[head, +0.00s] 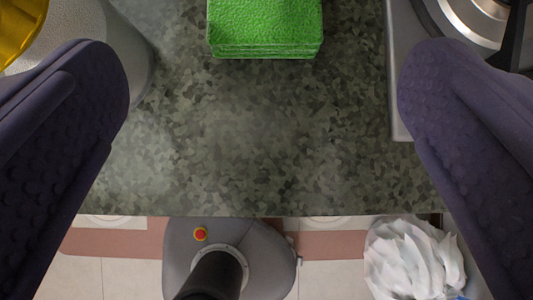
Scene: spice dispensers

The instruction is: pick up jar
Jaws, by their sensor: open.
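My gripper (262,80) is open and empty, its two dark purple fingers wide apart at the left and right of the head view. Between them is the bare speckled green-grey counter (250,140). No thing that I can surely call the jar shows. A grey rounded container (118,55) stands at the upper left, partly hidden by the left finger and cut off by the frame. A shiny yellow-gold thing (18,28) shows at the top left corner; I cannot tell whether either is the jar.
A stack of green sponges (265,30) lies at the top middle. A metal stove (398,90) with a burner is at the upper right. The counter's front edge runs across the lower part. Below, a bin with a crumpled white bag (415,262) stands on the floor at right.

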